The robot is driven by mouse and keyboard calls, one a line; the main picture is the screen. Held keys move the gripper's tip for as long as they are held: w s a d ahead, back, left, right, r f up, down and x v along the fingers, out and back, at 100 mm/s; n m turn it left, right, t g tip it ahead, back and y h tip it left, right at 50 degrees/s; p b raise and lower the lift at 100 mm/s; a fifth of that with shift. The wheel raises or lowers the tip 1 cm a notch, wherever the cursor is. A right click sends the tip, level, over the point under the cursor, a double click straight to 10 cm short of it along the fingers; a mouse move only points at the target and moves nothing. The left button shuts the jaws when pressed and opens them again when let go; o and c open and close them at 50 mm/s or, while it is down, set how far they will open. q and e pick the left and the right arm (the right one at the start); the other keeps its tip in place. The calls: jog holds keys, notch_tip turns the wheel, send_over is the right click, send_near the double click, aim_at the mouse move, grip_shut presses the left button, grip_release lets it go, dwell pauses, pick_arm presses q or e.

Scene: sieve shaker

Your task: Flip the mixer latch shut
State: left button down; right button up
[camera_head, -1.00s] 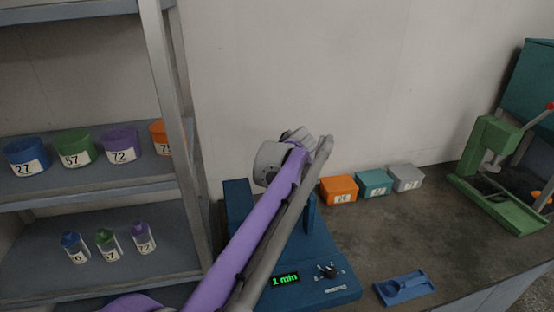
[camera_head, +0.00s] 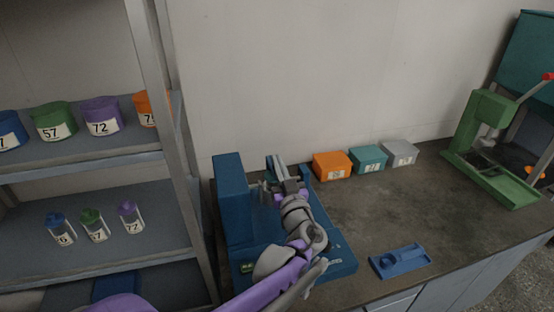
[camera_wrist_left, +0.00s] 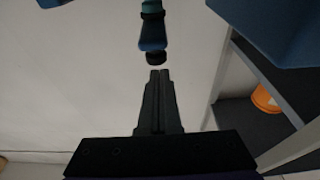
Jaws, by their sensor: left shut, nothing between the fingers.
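The blue mixer (camera_head: 231,195) stands on the counter beside the shelf, with an upright block at its left and a flat base. My left gripper (camera_head: 278,160) is over the mixer near its back, shut and empty. My left arm and wrist cover the middle of the mixer and most of its front panel. In the left wrist view the shut fingers (camera_wrist_left: 160,72) point at a narrow blue and teal part with a black tip (camera_wrist_left: 154,40), just beyond the fingertips. I cannot tell whether it is the latch or whether they touch. My right gripper is not in view.
Orange (camera_head: 332,166), teal (camera_head: 368,159) and grey (camera_head: 400,153) boxes stand along the wall. A blue tray (camera_head: 400,261) lies at the counter's front. A green press (camera_head: 492,150) stands far right. The shelf (camera_head: 80,165) at left holds labelled tubs and bottles. The counter's middle is clear.

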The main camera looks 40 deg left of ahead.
pick_arm(q)
jog(key=shift+s+d+f+b, duration=0.1)
jog(key=shift+d+f+b, duration=0.1)
jog(key=shift+f, duration=0.2)
jog(key=shift+s+d+f+b, duration=0.1)
jog(key=shift+f+b, duration=0.1)
jog(key=shift+f, duration=0.2)
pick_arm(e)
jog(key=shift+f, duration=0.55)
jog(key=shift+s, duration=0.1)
pick_arm(q)
jog(key=shift+r, duration=0.1)
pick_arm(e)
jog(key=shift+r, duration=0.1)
